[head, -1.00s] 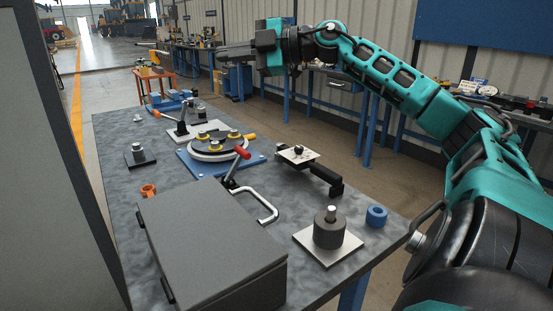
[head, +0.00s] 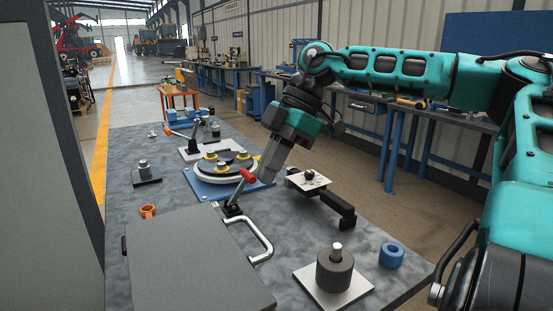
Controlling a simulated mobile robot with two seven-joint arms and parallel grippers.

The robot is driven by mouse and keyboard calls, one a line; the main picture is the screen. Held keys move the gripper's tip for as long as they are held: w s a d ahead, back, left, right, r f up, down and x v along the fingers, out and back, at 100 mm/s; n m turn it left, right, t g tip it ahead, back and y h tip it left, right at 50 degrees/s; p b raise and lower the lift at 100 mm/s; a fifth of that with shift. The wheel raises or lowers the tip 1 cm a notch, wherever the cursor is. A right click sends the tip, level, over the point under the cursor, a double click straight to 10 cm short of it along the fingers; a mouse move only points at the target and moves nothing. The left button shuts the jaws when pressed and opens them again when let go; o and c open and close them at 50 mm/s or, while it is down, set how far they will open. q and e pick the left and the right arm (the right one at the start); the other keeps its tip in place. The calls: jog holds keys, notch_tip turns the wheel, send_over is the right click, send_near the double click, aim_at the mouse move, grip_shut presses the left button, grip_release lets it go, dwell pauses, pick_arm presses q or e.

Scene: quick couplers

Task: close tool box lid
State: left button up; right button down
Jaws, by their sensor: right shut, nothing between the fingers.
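The dark grey tool box (head: 190,262) stands at the near end of the table, cut off by the bottom edge of the head view. Its flat lid (head: 180,250) lies level on top and looks down. A bent silver handle (head: 266,238) shows beside its right side. My right gripper (head: 267,172) is shut and empty. It points down over the table, beyond the box, and in the picture its tips overlap the area by a red-gripped lever (head: 248,175). I cannot tell whether they touch it. My left gripper is not in view.
A round fixture on a blue plate (head: 204,190), a black bracket with a white plate (head: 335,208), a dark cylinder on a square plate (head: 334,272), a blue ring (head: 391,255) and an orange ring (head: 148,211) stand on the grey table (head: 130,185). A grey panel (head: 45,170) borders the left.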

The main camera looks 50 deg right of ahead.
send_over(256, 230)
notch_tip(256, 230, down, 5)
jog(key=shift+s+r, duration=0.1)
jog(key=f, duration=0.2)
jog(key=d+f, duration=0.1)
jog(key=shift+s+f+b, duration=0.1)
jog(key=shift+f+b, duration=0.2)
jog(key=shift+f, duration=0.05)
jog(key=shift+d+f, duration=0.2)
jog(key=shift+f, duration=0.6)
